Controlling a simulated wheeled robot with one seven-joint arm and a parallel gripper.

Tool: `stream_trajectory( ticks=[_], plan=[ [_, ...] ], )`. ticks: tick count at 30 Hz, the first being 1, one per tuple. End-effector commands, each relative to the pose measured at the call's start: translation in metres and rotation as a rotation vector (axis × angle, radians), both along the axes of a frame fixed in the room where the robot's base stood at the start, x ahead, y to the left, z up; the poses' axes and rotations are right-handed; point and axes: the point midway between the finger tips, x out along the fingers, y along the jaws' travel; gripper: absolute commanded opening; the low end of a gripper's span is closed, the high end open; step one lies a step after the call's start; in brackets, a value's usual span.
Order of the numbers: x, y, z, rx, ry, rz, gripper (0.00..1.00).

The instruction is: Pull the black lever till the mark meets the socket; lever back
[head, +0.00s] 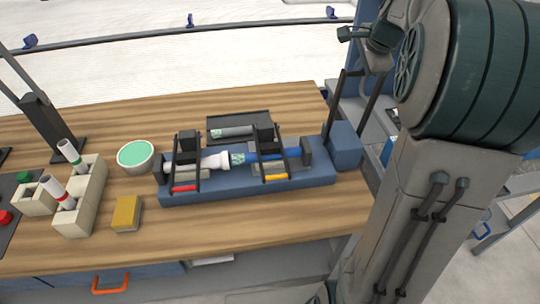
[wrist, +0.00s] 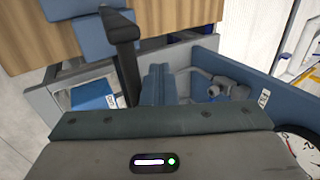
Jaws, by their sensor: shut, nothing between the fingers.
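A blue press fixture (head: 215,194) lies on the wooden bench in the head view. In it a white socket (head: 215,161) faces a blue pipe (head: 268,156) with a teal-and-white patterned mark (head: 238,158). The mark appears right beside the socket's mouth; any small gap is too fine to tell. The black lever (head: 335,110) rises from the fixture's right end. In the wrist view the lever (wrist: 127,60) has a short crossbar on top and stands just left of my gripper (wrist: 157,83). My gripper is shut and empty, apart from the crossbar.
A spare pipe (head: 232,132) lies in a dark tray behind the fixture. A yellow block (head: 127,213), a round teal-topped tub (head: 136,155) and a beige rack (head: 82,205) with tubes stand to the left. The bench's right edge is close to the fixture.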

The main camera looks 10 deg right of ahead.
Motion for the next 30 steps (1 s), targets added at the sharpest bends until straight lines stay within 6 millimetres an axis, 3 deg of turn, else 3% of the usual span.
stream_trajectory(
  ticks=[8, 24, 30],
  plan=[
    [-0.009, -0.001, -0.003, 0.000, 0.002, -0.001, 0.00],
    [-0.048, -0.002, -0.010, 0.000, 0.002, 0.000, 0.00],
    [-0.050, -0.002, -0.009, 0.000, 0.002, 0.000, 0.00]
  ],
)
